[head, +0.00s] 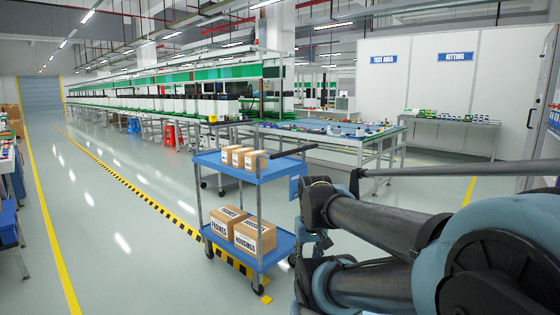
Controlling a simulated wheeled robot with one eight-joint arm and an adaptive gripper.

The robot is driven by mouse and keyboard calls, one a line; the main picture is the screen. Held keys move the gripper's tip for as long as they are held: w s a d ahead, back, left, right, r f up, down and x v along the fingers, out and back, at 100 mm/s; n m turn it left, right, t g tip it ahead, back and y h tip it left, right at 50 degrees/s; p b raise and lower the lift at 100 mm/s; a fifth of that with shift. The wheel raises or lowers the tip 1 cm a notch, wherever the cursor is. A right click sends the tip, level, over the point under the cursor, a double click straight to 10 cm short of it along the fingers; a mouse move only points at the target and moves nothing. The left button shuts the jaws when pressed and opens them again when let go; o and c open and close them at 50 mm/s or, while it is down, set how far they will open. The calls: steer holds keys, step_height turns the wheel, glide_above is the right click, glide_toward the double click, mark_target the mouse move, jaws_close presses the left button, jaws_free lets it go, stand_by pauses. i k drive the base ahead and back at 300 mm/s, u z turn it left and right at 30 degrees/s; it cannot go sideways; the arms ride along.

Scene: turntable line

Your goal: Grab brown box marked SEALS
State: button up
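A blue two-shelf cart (263,178) stands just left of my arm. On its top shelf, three small brown boxes stand in a row: a left one (230,155), a middle one (240,158) and a right one (254,160). Their lettering is too small to read, so I cannot tell which, if any, says SEALS. On the lower shelf are larger brown boxes: one on the right (255,237) appears marked HOUSINGS, and one on the left (228,221) has another label, hard to read. My arm fills the lower right; I cannot make out my gripper's fingers.
Behind the cart is a long blue-topped table (330,132) with small parts. Workbenches line the back left. A side bench (450,122) stands by the white wall. The floor left of the cart is open, with a yellow-black stripe (150,199).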

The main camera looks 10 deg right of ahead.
mark_target(238, 155)
steer(key=z, duration=0.35)
steer(key=i, duration=1)
steer(key=u, duration=0.05)
